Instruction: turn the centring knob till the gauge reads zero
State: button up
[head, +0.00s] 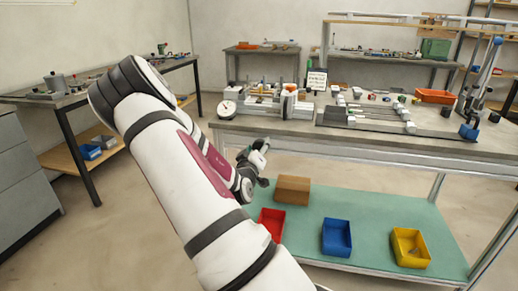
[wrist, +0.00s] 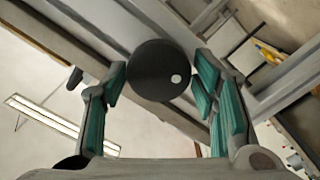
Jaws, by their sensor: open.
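The knob (wrist: 150,80), a black round disc with a white dot near its right edge, shows in the wrist view between the two fingers of my gripper (wrist: 161,74). The fingers have teal pads and stand apart on its left and right; I cannot tell whether either pad touches it. In the head view my gripper (head: 261,152) is at the bench's front edge, below the bench top, and the knob cannot be made out. A white round dial (head: 226,109), seemingly the gauge, stands at the bench's left end; its reading is too small to tell.
The bench (head: 300,127) carries a white fixture (head: 288,104), dark rails (head: 375,119) and small parts. On the green lower shelf (head: 372,210) are a cardboard box (head: 293,190) and red (head: 271,220), blue (head: 336,237) and yellow (head: 410,247) bins. The floor at left is clear.

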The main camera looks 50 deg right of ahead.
jog(key=shift+w+d, duration=0.2)
jog(key=shift+d, duration=0.3)
jog(key=c, duration=0.8)
jog(key=shift+c, duration=0.2)
jog(key=m+b, duration=0.3)
jog(key=m, duration=0.1)
jog(key=shift+f+b, duration=0.1)
jog(key=shift+b, duration=0.25)
jog(key=m+b, duration=0.3)
jog(key=shift+s+m, duration=0.1)
jog(key=shift+m, duration=0.3)
jog(key=shift+b, duration=0.35)
